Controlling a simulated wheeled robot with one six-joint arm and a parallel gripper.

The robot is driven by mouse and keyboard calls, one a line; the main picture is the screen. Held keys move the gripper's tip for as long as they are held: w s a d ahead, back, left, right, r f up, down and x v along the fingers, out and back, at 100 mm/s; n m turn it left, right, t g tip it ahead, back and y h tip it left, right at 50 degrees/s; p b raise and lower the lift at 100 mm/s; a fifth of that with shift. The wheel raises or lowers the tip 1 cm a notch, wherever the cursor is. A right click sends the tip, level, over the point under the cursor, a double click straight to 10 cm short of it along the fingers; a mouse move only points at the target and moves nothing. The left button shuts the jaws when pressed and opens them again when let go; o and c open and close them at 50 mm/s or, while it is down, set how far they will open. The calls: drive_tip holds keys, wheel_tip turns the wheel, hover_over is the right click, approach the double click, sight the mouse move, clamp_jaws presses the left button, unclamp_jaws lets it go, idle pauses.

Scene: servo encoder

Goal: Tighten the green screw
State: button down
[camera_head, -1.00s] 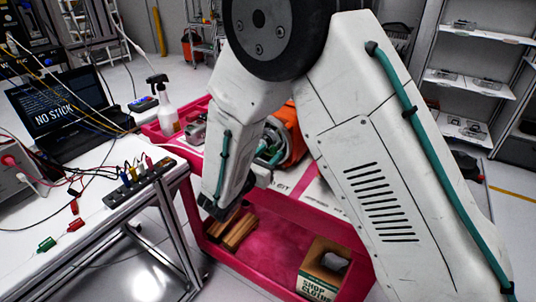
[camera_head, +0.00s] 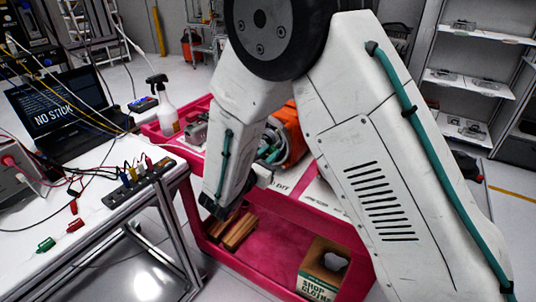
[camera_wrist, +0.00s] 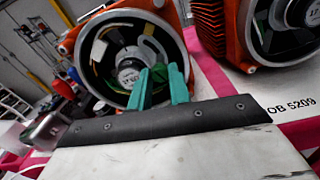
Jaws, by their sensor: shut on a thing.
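In the wrist view, an orange-housed motor (camera_wrist: 72,45) has its open round end facing me, with a dark ring, a pale round hub and a curved grey piece inside. My gripper (camera_wrist: 159,72) has two teal fingers reaching into the lower right of this opening. The fingers are close together, shut on a small green part, which I take for the green screw (camera_wrist: 158,73); the fingers mostly hide it. In the head view, my arm covers the gripper, and part of the orange motor (camera_head: 291,133) shows on the red cart.
A second orange motor (camera_wrist: 217,28) stands close to the right in the wrist view. The red cart (camera_head: 300,245) carries a spray bottle (camera_head: 163,103); wood blocks and a cloth box (camera_head: 322,268) sit on its lower shelf. A white bench (camera_head: 40,225) with wires stands left.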

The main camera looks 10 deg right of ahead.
drive_tip(key=m, duration=1.7)
drive_tip(key=shift+f, duration=0.1)
drive_tip(key=m, duration=0.6)
drive_tip(key=shift+f, duration=0.1)
idle(0.4)
drive_tip(key=c, duration=1.3)
unclamp_jaws()
drive_tip(key=shift+s, duration=0.1)
